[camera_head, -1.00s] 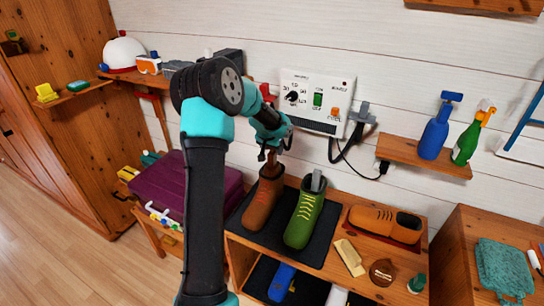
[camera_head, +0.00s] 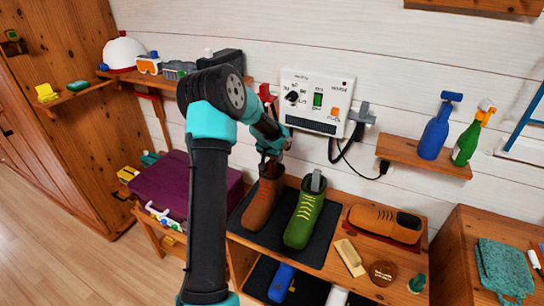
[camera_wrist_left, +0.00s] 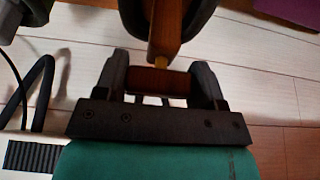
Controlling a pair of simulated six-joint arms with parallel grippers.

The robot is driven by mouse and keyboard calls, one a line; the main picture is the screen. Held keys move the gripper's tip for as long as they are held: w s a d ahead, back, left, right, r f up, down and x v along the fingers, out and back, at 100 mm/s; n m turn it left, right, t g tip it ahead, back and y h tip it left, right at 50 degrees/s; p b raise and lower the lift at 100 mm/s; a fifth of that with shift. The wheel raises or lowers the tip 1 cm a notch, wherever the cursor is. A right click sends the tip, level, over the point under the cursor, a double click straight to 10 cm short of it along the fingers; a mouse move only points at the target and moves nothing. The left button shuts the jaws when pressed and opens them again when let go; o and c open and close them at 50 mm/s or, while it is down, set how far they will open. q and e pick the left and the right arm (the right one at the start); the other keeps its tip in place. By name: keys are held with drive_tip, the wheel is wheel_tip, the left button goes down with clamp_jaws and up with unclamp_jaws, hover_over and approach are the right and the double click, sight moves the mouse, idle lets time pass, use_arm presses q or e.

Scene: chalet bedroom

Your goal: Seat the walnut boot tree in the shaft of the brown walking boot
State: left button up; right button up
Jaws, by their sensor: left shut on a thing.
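The brown walking boot (camera_head: 261,207) with red laces stands upright on a dark mat (camera_head: 245,233), left of a green boot (camera_head: 303,220). My left gripper (camera_head: 270,155) is directly above its shaft opening. It is shut on the walnut boot tree (camera_wrist_left: 170,82), whose grip lies between the fingers in the left wrist view (camera_wrist_left: 165,88). The tree's lower part reaches toward the dark boot opening at the top of that view. How deep it sits in the shaft cannot be told. My right gripper is not in view.
A grey piece (camera_head: 316,181) stands in the green boot. An orange-brown shoe (camera_head: 384,223), a brush (camera_head: 350,257) and a round tin (camera_head: 383,272) are to the right on the bench. A control box (camera_head: 317,101) with a cable is on the wall behind.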

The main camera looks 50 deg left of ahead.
use_arm(q)
drive_tip(key=o, duration=1.4)
drive_tip(key=shift+o, duration=0.2)
drive_tip(key=v, duration=1.2)
